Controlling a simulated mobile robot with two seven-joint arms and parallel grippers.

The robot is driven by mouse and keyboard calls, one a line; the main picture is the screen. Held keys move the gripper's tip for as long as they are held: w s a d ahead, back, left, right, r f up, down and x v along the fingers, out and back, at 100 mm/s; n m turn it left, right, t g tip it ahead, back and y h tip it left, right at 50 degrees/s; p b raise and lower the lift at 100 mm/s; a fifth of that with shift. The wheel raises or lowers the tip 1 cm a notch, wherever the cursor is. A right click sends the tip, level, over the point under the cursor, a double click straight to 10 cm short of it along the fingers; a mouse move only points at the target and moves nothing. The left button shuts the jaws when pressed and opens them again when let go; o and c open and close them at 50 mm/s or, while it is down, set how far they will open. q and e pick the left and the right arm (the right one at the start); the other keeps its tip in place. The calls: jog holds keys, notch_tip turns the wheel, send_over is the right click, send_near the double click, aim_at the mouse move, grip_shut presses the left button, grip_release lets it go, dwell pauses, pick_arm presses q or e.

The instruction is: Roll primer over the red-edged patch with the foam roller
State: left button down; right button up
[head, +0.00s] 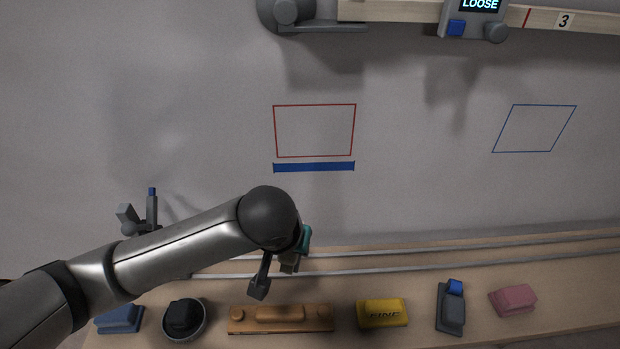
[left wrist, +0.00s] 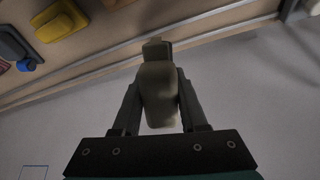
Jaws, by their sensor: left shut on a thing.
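The red-edged patch (head: 314,130) is a rectangle outline on the grey hull wall; inside it is the same plain grey as around it. My left gripper (head: 276,272) is below the patch, over the bench's back edge, mostly hidden behind my wrist in the head view. In the left wrist view my left gripper (left wrist: 156,100) is shut on a blurred beige-grey piece (left wrist: 158,88) with a blocky end. I cannot tell whether this is the foam roller; no roller head shows clearly. My right gripper is not in view.
A blue strip (head: 314,167) lies just under the patch. A blue-edged outline (head: 534,129) is at right. The bench holds an orange block (head: 281,325), a yellow block (head: 382,313), a black-topped dish (head: 184,318) and a pink block (head: 514,299). Rails (head: 430,255) run behind.

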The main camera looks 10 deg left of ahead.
pick_arm(q)
jog(key=w+d+r+n+t+y+b, duration=0.3)
jog(key=w+r+t+y+b, duration=0.3)
jog(key=r+t, duration=0.65)
jog(key=shift+g+h, duration=0.25)
jog(key=shift+h, duration=0.45)
jog(key=shift+r+b+x, duration=0.15)
jog(key=shift+b+x, duration=0.35)
jog(key=shift+x, duration=1.3)
jog(key=shift+r+b+x, duration=0.1)
jog(key=shift+b+x, duration=0.35)
jog(key=shift+x, duration=1.4)
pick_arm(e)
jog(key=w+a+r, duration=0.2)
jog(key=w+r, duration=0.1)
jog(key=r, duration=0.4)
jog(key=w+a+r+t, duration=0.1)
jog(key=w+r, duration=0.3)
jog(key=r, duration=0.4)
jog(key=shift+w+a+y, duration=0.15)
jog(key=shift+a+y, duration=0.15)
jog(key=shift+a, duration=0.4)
pick_arm(q)
jog(key=shift+d, duration=0.15)
jog(key=c, duration=1.1)
grip_release()
grip_shut()
